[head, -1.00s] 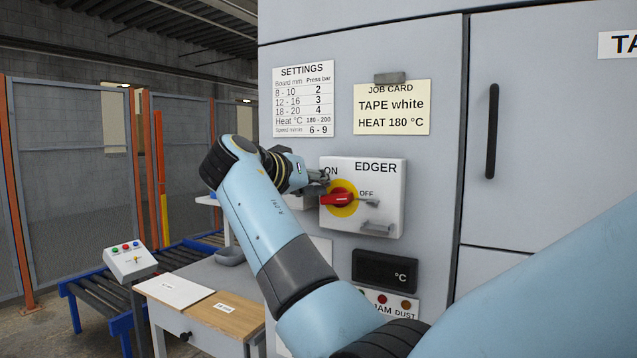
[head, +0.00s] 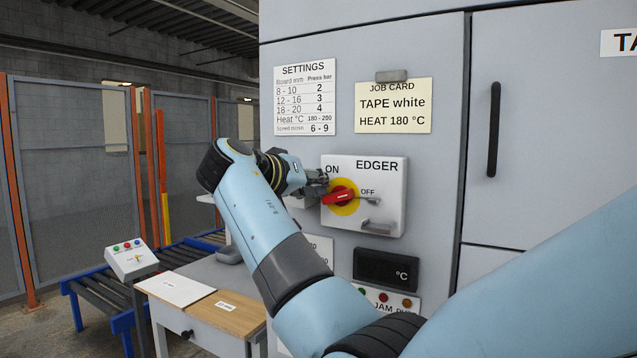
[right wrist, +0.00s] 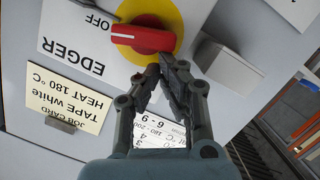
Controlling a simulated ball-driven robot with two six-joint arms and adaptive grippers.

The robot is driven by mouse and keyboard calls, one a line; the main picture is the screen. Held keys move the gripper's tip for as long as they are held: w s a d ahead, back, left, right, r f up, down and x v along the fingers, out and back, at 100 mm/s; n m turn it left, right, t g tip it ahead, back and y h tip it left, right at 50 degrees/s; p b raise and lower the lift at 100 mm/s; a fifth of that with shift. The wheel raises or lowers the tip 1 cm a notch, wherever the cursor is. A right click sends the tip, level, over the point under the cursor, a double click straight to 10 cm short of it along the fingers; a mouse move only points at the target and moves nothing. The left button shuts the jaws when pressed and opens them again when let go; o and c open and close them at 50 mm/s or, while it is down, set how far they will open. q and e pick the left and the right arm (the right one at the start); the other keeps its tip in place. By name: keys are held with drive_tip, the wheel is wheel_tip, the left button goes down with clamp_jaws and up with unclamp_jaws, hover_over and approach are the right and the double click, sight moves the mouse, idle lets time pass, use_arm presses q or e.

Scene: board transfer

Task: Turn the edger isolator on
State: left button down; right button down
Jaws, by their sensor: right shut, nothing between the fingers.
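The edger isolator (head: 390,170) is a white box on the grey cabinet, with a red handle (head: 338,196) on a yellow disc. The handle lies nearly level, its right end towards OFF; ON is printed at the upper left. My right gripper (head: 325,179) is at the upper left of the disc, by the ON side. In the right wrist view its fingertips (right wrist: 165,62) are together and empty, beside one end of the red handle (right wrist: 142,38). I cannot tell whether they touch it. My left gripper is out of view.
A grey box (right wrist: 222,62) sticks out beside the isolator in the wrist view. A dark °C display (head: 386,269) is below, and a black door handle (head: 493,130) is to the right.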

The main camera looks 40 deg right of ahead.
drive_tip(key=shift+w+a+f+n+h, duration=0.1)
drive_tip(key=shift+w+f+n+h, duration=0.25)
drive_tip(key=shift+n, duration=0.65)
idle(0.4)
drive_tip(key=shift+f+n+g+b, duration=0.2)
drive_tip(key=shift+n+g+b, duration=0.1)
drive_tip(key=shift+n+b, duration=0.1)
idle(0.4)
drive_tip(key=shift+f, duration=0.1)
idle(1.6)
drive_tip(key=shift+w, duration=0.1)
